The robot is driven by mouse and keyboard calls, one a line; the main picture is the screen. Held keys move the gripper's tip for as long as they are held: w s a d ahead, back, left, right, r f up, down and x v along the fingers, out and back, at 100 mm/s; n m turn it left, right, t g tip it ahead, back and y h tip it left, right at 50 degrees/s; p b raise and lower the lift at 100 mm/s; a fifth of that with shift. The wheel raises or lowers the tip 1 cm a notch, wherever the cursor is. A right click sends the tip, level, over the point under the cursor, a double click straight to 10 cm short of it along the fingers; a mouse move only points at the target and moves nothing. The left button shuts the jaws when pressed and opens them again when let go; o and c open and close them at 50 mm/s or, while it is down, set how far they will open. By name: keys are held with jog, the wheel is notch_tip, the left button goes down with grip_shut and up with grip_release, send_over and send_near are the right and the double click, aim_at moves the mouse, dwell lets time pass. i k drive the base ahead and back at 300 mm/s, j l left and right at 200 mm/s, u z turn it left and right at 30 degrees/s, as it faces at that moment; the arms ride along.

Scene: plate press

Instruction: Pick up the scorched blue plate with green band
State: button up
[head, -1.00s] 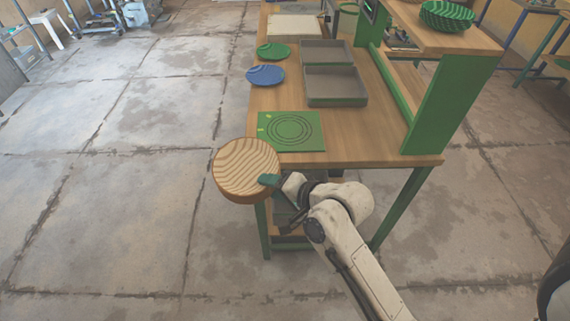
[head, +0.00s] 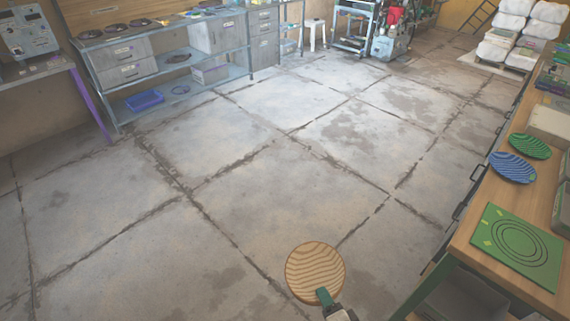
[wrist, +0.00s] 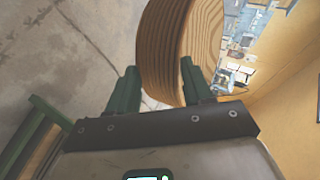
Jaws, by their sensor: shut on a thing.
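My gripper (head: 323,297) is shut on the rim of a round wooden disc (head: 314,268) with pale wavy grain. The wrist view shows the disc (wrist: 182,45) edge-on between the two green fingers (wrist: 160,88). The disc is held up over the open floor, left of the bench. A blue plate (head: 512,168) with wavy lines lies on the bench at the right of the head view; I cannot make out a green band or scorch marks on it. My gripper is well apart from it.
The wooden bench (head: 480,235) runs along the right edge. It carries a green mat with rings (head: 518,247) and a green plate (head: 530,146). A metal shelf unit (head: 185,75) stands at the back left. The floor (head: 200,215) between is clear.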

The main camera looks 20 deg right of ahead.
aim_at(511, 166)
jog(key=i+j+u, duration=0.2)
jog(key=i+u, duration=0.15)
jog(key=i, duration=0.4)
jog(key=i+u, duration=0.35)
jog(key=i, duration=0.4)
jog(key=i+z, duration=0.95)
jog(key=z, duration=0.2)
jog(key=i+j+z, duration=0.4)
jog(key=i+z, duration=0.25)
jog(key=z, duration=0.15)
jog(key=i+j+z, duration=0.15)
jog(key=z, duration=0.25)
jog(key=i+j+z, duration=0.25)
jog(key=z, duration=0.15)
jog(key=i+j+z, duration=0.2)
jog(key=z, duration=0.25)
